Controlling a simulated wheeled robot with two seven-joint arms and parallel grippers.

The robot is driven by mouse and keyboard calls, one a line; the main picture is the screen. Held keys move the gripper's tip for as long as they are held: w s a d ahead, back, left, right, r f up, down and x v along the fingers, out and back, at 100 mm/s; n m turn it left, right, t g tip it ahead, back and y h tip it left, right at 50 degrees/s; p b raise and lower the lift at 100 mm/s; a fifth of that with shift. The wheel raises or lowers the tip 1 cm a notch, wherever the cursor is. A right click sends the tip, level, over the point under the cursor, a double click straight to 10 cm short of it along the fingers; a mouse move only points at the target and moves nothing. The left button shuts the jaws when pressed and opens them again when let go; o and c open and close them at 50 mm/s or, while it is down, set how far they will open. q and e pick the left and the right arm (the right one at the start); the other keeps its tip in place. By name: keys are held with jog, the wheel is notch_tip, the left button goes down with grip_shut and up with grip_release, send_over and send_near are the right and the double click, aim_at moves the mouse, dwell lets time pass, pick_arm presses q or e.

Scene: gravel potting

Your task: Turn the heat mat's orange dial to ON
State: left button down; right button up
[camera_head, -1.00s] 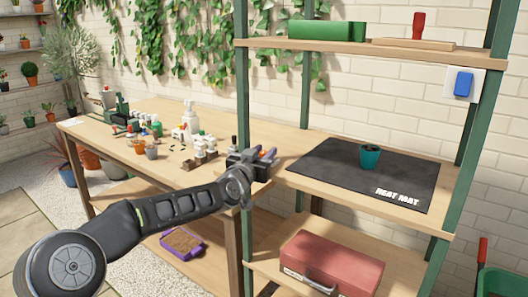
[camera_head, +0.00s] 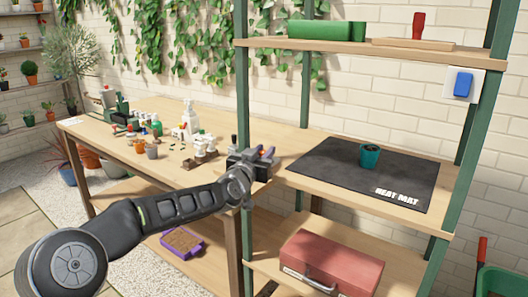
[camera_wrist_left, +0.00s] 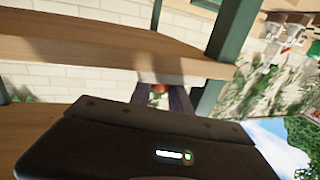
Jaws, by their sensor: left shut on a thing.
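The heat mat (camera_head: 325,172) is a black sheet lying on the middle shelf, with "HEAT MAT" in white at its front right. My left gripper (camera_head: 266,153) is at the shelf's left end, beside the green post and left of the mat. In the left wrist view, its fingers (camera_wrist_left: 159,94) are closed around a small orange thing (camera_wrist_left: 158,88), which looks like the dial. Most of the dial is hidden by the fingers and the gripper body, so its setting cannot be read. My right gripper is in neither view.
A teal pot (camera_head: 370,156) with soil stands on the mat. Green shelf posts (camera_head: 243,110) rise close to my left gripper. A red toolbox (camera_head: 332,262) sits below. The potting bench (camera_head: 115,150) at left holds several small items. A blue wall switch (camera_head: 463,84) is at right.

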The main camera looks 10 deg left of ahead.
aim_at(275, 175)
pick_arm(q)
jog(key=n+y+p, duration=0.2)
jog(key=y+p, duration=0.1)
jog(key=n+y+p, duration=0.1)
jog(key=y+p, duration=0.1)
jog(key=p, duration=0.1)
jog(key=n+g+y+p, duration=0.1)
jog(key=n+y+p, duration=0.1)
jog(key=y+p, duration=0.1)
jog(key=shift+d+r+n+y+p, duration=0.15)
jog(key=shift+r+n+y+p, duration=0.15)
jog(key=shift+p, duration=0.25)
jog(key=shift+a+f+n+g+y+p, duration=0.15)
jog(key=shift+n+g+y+p, duration=0.55)
jog(key=shift+y, duration=0.4)
jog(key=shift+a+f+n+g+y+p, duration=0.15)
jog(key=shift+n+g+y+p, duration=0.35)
jog(key=shift+n+y+p, duration=0.5)
jog(key=shift+d, duration=0.1)
jog(key=shift+b, duration=0.3)
jog(key=c, duration=1.5)
grip_release()
jog(key=shift+b+v, duration=0.6)
jog(key=shift+v, duration=3.3)
jog(key=shift+w, duration=0.1)
